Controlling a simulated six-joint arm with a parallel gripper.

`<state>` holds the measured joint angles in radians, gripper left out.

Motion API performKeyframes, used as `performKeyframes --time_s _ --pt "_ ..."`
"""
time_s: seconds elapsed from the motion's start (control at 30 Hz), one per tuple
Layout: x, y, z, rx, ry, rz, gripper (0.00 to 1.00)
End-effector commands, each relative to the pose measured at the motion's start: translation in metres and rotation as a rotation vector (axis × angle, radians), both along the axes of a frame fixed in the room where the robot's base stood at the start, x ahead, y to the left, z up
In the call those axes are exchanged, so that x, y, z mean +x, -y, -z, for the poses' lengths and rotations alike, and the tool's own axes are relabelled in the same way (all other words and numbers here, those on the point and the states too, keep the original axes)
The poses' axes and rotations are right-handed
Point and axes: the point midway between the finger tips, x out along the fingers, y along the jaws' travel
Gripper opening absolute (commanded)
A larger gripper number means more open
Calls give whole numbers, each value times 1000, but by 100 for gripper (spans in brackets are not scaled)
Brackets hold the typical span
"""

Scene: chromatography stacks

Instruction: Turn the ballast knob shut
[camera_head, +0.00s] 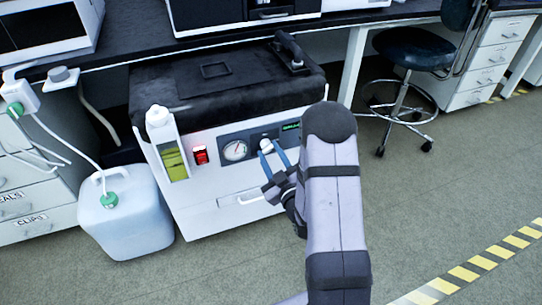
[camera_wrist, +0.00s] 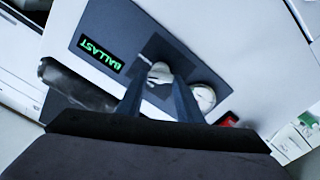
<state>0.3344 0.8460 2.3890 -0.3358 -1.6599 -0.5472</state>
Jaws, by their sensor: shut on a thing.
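The ballast knob (camera_wrist: 160,73) is a pale rounded knob on the dark panel of the white pump, close to the green BALLAST label (camera_wrist: 101,53). It also shows in the head view (camera_head: 266,145), right of the round gauge. My gripper (camera_wrist: 160,82) is at the panel, with its two blue fingers on either side of the knob and shut on it. In the head view my gripper (camera_head: 272,152) reaches the panel from the front right. The fingers partly cover the knob, so its turn position is hard to tell.
The pump (camera_head: 245,205) stands on the floor under the bench. A pressure gauge (camera_head: 235,150), red switch (camera_head: 200,155) and yellow oil sight glass (camera_head: 174,162) are left of the knob. A white jug (camera_head: 125,215) stands at left. The floor at right is clear up to a stool (camera_head: 410,48).

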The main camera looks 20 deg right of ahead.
Motion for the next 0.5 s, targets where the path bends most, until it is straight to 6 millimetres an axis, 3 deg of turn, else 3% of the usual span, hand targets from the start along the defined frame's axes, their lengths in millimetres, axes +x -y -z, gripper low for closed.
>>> performKeyframes --time_s 0.5 --pt "0 -1 4 -489 -1 1 10"
